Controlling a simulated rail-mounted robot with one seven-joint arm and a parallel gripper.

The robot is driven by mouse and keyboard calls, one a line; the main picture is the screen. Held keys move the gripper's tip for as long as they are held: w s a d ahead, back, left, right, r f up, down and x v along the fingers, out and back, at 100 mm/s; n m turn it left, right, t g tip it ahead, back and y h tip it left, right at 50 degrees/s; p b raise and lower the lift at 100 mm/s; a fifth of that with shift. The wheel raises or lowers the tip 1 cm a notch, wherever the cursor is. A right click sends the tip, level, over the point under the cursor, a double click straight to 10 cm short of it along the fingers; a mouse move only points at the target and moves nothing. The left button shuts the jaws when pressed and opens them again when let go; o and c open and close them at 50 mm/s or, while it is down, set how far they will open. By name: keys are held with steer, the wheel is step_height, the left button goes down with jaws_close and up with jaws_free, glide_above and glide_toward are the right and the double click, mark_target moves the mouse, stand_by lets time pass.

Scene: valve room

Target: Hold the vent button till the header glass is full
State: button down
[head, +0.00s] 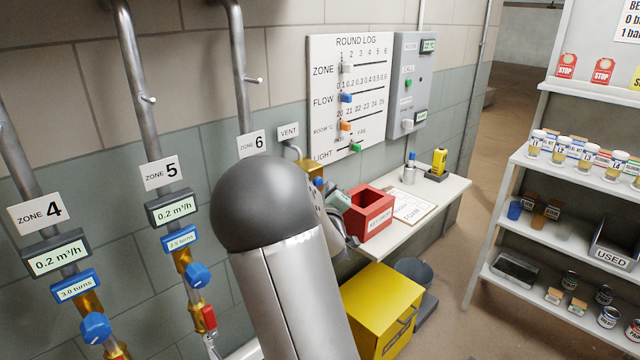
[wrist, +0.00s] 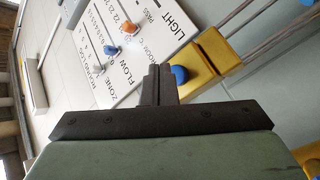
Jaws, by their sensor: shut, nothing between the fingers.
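The blue vent button (wrist: 180,74) sits on a yellow, brass-like block (wrist: 212,52) in the wrist view. My gripper (wrist: 156,72) is shut and empty, and its fingertips appear just left of the button. I cannot tell whether they touch it. In the head view, the VENT sign (head: 289,131) is on the wall, and part of the brass block (head: 316,171) shows beneath it. My arm hides the button and my fingertips there. Pale tubes (wrist: 262,42) run beside the block in the wrist view; I cannot make out a header glass or its level.
The round log board (head: 350,95) hangs right of the vent, with a grey panel (head: 410,90) beside it. A shelf below bears a red box (head: 367,213) and a clipboard (head: 412,206). A yellow cabinet (head: 380,310) stands underneath. Zone pipes with blue valves (head: 197,275) line the left.

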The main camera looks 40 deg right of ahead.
steer(key=shift+w, duration=0.15)
stand_by(0.3)
steer(key=shift+w+b, duration=0.3)
steer(key=shift+b, duration=0.05)
steer(key=shift+w+a, duration=0.25)
steer(key=shift+w, duration=0.35)
stand_by(1.8)
stand_by(2.1)
steer(key=shift+s+d+b, duration=0.2)
steer(key=shift+s+b, duration=0.4)
steer(key=shift+s, duration=0.4)
steer(key=shift+s+d+b, duration=0.25)
steer(key=shift+s+b, duration=0.1)
steer(key=shift+s, duration=0.9)
steer(key=shift+s+d+b, duration=0.2)
steer(key=shift+s+b, duration=0.1)
steer(key=shift+s, duration=0.95)
